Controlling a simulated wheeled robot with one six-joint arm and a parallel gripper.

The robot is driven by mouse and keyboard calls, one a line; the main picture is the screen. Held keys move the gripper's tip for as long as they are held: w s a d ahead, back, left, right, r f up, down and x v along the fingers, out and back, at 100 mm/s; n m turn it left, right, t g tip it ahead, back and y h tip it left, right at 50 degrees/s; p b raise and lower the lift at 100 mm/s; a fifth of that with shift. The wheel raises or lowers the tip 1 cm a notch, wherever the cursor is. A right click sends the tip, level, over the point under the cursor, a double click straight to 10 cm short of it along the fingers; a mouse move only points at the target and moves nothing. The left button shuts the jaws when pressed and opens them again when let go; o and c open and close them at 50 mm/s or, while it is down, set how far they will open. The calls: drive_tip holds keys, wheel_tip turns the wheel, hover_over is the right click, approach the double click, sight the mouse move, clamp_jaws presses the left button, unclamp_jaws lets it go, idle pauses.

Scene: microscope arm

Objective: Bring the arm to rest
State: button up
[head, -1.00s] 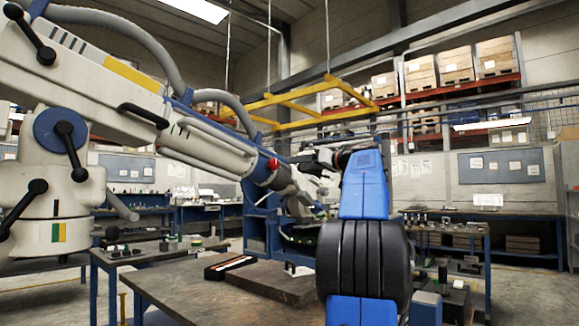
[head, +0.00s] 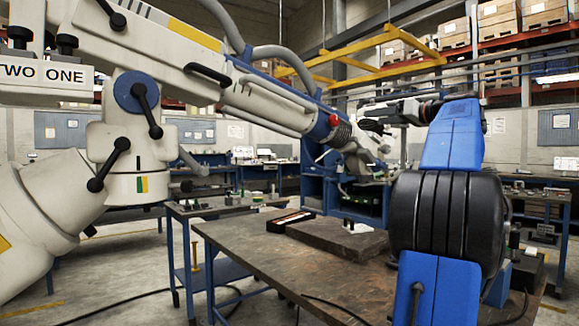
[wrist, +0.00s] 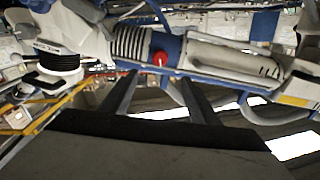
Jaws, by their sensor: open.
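The large white and blue microscope arm (head: 270,105) reaches from the left to the middle of the head view, with a red knob (head: 333,120) near its far end. It also shows in the wrist view (wrist: 225,58), with the ceiling lights at the bottom of the picture. My own blue and black arm (head: 452,140) stands raised at the right, its end pointing left beside the tip of the microscope arm. My gripper (wrist: 155,74) is open, its two dark fingers apart with nothing held between them. Whether the fingers touch the microscope arm cannot be told.
A workbench (head: 255,240) lies below, with a dark slab (head: 340,236) and a black tray (head: 289,221) on it. A yellow overhead frame (head: 375,55) hangs behind. A cable (head: 125,303) runs over the floor at the front left.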

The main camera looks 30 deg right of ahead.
drive_tip(key=w+a+f+m+g+y, duration=0.15)
drive_tip(key=a+f+g, duration=0.25)
drive_tip(key=a+f, duration=1.1)
drive_tip(key=w+a+f+g+y, duration=0.1)
drive_tip(key=w+a+f+g, duration=0.2)
drive_tip(key=a+f, duration=1.1)
drive_tip(key=s+a+f+g, duration=0.1)
drive_tip(key=s+a+f, duration=0.2)
drive_tip(key=a, duration=0.3)
drive_tip(key=s+a+f+g, duration=0.2)
drive_tip(key=s+a, duration=0.1)
drive_tip(key=a, duration=0.3)
drive_tip(key=s+a+f+n+g+h, duration=0.1)
drive_tip(key=s+a+f, duration=0.3)
drive_tip(key=s+f, duration=0.6)
drive_tip(key=s+a+f+n+g+h, duration=0.2)
drive_tip(key=s+a+f, duration=0.2)
drive_tip(key=s+f, duration=0.6)
wheel_tip(320, 180, down, 6)
drive_tip(key=shift+a+r+h, duration=0.2)
drive_tip(key=shift+a+h, duration=0.15)
